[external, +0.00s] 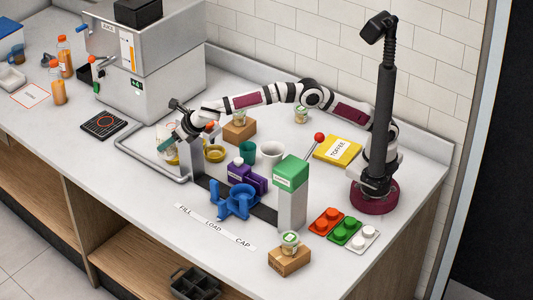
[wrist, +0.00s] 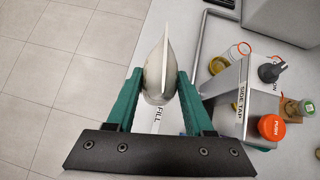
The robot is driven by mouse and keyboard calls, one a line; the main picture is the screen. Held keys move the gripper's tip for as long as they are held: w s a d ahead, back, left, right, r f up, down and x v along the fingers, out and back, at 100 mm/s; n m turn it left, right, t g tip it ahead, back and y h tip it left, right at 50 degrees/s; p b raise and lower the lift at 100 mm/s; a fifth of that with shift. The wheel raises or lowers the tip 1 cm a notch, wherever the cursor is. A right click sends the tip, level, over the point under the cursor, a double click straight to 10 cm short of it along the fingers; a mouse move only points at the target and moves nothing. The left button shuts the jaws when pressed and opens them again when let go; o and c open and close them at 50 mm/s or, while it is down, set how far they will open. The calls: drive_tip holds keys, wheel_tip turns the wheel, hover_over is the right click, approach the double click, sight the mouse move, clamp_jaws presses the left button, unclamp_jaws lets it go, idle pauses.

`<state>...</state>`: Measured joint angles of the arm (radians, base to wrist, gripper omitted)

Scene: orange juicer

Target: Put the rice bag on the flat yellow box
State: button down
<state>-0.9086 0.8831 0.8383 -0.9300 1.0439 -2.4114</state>
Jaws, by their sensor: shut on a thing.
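The rice bag is the pale pouch (wrist: 157,70) between my fingers in the wrist view, seen edge-on; its print is not visible. My gripper (wrist: 160,80) has its two green fingers shut on the bag, one on each side. In the external view my gripper (external: 178,128) is at the left end of the stretched arm, above the counter near the metal tube frame; the bag is hard to make out there. The flat yellow box (external: 337,151), with a white label on top, lies at the back right near my base, well away from my gripper. Its top is bare.
A grey post (external: 292,205) with a green top, a blue holder (external: 236,201), purple blocks (external: 247,178), a teal cup (external: 248,152) and a white cup (external: 272,152) stand between my gripper and the yellow box. A red-knobbed lever (external: 319,137) rises beside the box.

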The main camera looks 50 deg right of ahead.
drive_tip(key=r, duration=0.5)
drive_tip(key=shift+w+d+r, duration=0.1)
drive_tip(key=shift+d+r, duration=0.25)
drive_tip(key=d+m+h, duration=0.1)
drive_tip(key=d+m, duration=0.1)
drive_tip(key=d, duration=0.3)
drive_tip(key=w+d+m+h, duration=0.1)
drive_tip(key=d+m+h, duration=0.1)
drive_tip(key=d, duration=0.4)
drive_tip(key=w+d+m+h, duration=0.1)
drive_tip(key=d+m, duration=0.1)
drive_tip(key=d, duration=0.4)
drive_tip(key=shift+w+h, duration=0.1)
drive_tip(key=shift+h, duration=0.2)
drive_tip(key=s+d+m+g+h, duration=0.3)
drive_tip(key=d+m, duration=0.2)
drive_tip(key=d, duration=0.9)
drive_tip(key=m+g+h, duration=0.2)
drive_tip(key=m+g, duration=0.7)
drive_tip(key=m, duration=0.5)
hover_over(335, 150)
wheel_tip(335, 150, down, 26)
drive_tip(key=shift+f, duration=0.1)
drive_tip(key=shift+c, duration=1.4)
unclamp_jaws()
drive_tip(key=shift+f+n, duration=0.15)
drive_tip(key=shift+n, duration=0.15)
